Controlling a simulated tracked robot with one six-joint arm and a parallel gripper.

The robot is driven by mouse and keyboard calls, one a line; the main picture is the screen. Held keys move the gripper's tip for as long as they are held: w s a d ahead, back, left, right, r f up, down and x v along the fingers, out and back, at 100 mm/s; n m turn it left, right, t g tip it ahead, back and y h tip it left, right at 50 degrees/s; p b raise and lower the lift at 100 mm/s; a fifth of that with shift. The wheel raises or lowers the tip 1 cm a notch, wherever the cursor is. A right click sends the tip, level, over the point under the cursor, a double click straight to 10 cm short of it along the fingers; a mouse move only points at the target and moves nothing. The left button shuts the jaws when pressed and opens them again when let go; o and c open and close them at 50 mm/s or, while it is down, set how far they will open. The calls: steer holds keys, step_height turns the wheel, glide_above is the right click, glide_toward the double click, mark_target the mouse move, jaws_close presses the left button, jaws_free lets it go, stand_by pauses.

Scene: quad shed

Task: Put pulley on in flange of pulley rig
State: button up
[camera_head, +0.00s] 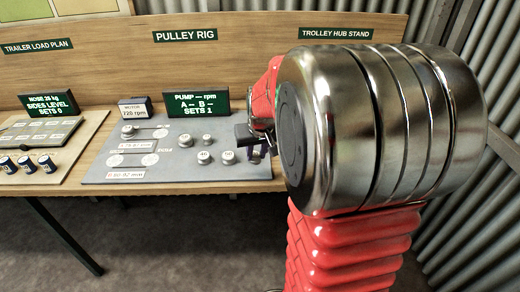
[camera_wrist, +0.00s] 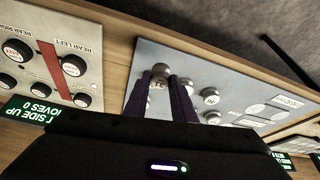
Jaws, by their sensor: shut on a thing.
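The pulley rig board (camera_head: 110,172) is a grey panel on the bench, with several metal pulleys and discs on it. My gripper (camera_head: 256,152) is at the board's right edge, partly hidden by my arm. In the wrist view my gripper's two purple fingers (camera_wrist: 170,86) are closed around a small grey pulley (camera_wrist: 158,84) with a blurred number. I cannot tell whether it is lifted clear of the board. Two other pulleys, one marked 40 (camera_head: 204,157) and one marked 50 (camera_head: 228,157), stand left of my gripper. The in flange cannot be singled out.
A PUMP sign (camera_head: 195,104) and a motor sign (camera_head: 135,108) stand behind the board. The trailer load plan board (camera_head: 50,155) with blue cylinders lies to the left. In the wrist view another panel (camera_wrist: 55,50) with black-faced knobs lies beside the rig. My arm blocks the right side.

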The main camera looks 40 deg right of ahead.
steer(key=w+a+f, duration=0.1)
steer(key=w+a, duration=0.1)
steer(key=a, duration=0.2)
steer(key=w+a+f+n, duration=0.1)
steer(key=w+a, duration=0.1)
steer(key=a, duration=0.2)
steer(key=w+a+f+n, duration=0.1)
steer(key=w+a+f, duration=0.1)
steer(key=w+a, duration=0.1)
steer(key=shift+w+a+y, duration=0.1)
steer(key=shift+a+y, duration=0.3)
steer(key=shift+a, duration=0.15)
steer(key=w+a+f+n, duration=0.1)
steer(key=a, duration=0.5)
steer(key=a+f+n+y, duration=0.1)
steer(key=a+f, duration=0.1)
steer(key=a, duration=0.3)
steer(key=shift+w+a+f+n, duration=0.3)
steer(key=shift+w+a, duration=0.05)
steer(key=shift+w, duration=0.05)
